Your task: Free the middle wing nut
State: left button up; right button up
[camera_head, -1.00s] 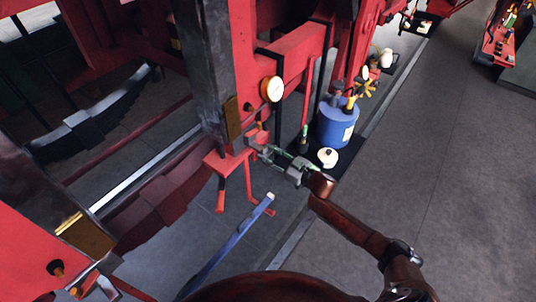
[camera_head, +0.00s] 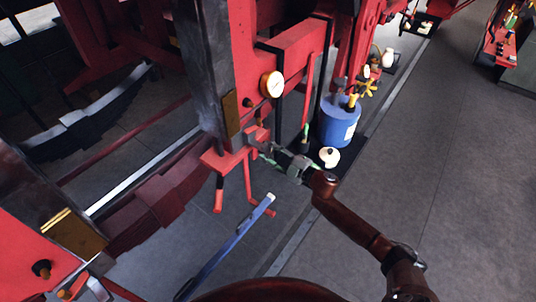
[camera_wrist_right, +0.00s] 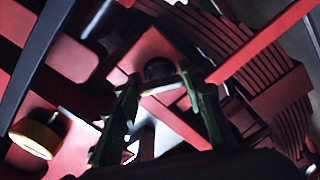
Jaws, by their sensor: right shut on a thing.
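My right gripper (camera_head: 266,147) reaches in from the right to a red bracket (camera_head: 226,160) at the foot of a dark upright post. In the right wrist view its two green-grey fingers (camera_wrist_right: 164,88) stand on both sides of a small part. The fingers are shut on this part. A dark round end (camera_wrist_right: 159,68) shows between and beyond the fingertips, in front of red metal. The wing nuts cannot be made out clearly, so I cannot tell which one is held. My left gripper is not in view.
A brass-rimmed gauge (camera_head: 271,84) sits above the bracket. A blue container (camera_head: 339,122) and a white-topped jar (camera_head: 329,157) stand right of the gripper. A blue bar (camera_head: 232,240) rises below. Open grey floor (camera_head: 450,170) lies to the right.

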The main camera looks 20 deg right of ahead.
jog(key=n+b, duration=0.1)
jog(key=n, duration=0.1)
jog(key=n+b, duration=0.1)
jog(key=n, duration=0.1)
jog(key=shift+f+n, duration=0.2)
jog(key=shift+n, duration=0.1)
jog(key=shift+n+b, duration=1.65)
jog(key=shift+n, duration=0.95)
jog(key=shift+c, duration=0.2)
jog(key=shift+o, duration=0.2)
jog(key=o, duration=1.2)
jog(key=shift+r, duration=0.1)
